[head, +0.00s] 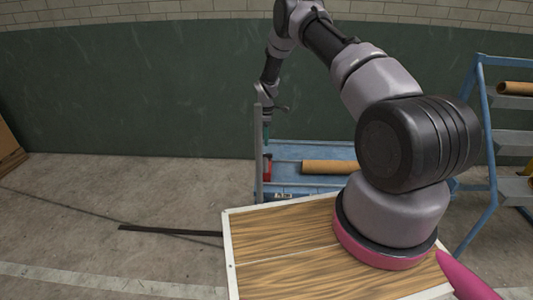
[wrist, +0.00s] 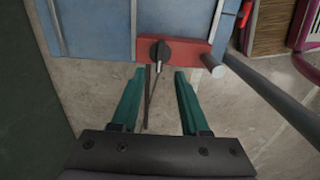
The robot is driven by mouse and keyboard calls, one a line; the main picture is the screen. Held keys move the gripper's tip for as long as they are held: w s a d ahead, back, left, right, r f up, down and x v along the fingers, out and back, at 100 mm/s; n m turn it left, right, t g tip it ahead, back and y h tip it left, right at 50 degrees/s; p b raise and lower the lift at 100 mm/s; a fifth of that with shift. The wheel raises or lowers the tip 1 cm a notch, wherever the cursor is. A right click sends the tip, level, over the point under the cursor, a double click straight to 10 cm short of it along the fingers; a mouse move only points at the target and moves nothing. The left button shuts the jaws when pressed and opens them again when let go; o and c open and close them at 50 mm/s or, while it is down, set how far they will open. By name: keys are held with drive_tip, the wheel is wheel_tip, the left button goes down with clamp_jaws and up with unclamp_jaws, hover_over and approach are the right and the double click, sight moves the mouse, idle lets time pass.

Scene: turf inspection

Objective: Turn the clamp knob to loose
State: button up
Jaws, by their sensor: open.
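The clamp knob (wrist: 160,52) is a small black knob with a pale pointer mark, set on a red block (wrist: 188,51) at the edge of a blue bench, in the wrist view. The red block also shows in the head view (head: 267,172); the knob cannot be made out there. My gripper (wrist: 159,76) has two green fingers, open and empty. In the wrist view its fingertips lie just below the knob, one to each side, apart from it. In the head view my gripper (head: 267,132) hangs above the red block.
A grey post (head: 258,150) stands close beside my gripper. A cardboard tube (head: 332,167) lies on the blue bench (head: 308,151). A blue rack (head: 484,150) with more tubes stands at the right. The concrete floor at the left is mostly clear.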

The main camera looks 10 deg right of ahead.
wheel_tip(320, 180, down, 8)
drive_tip(key=shift+c, duration=0.3)
clamp_jaws()
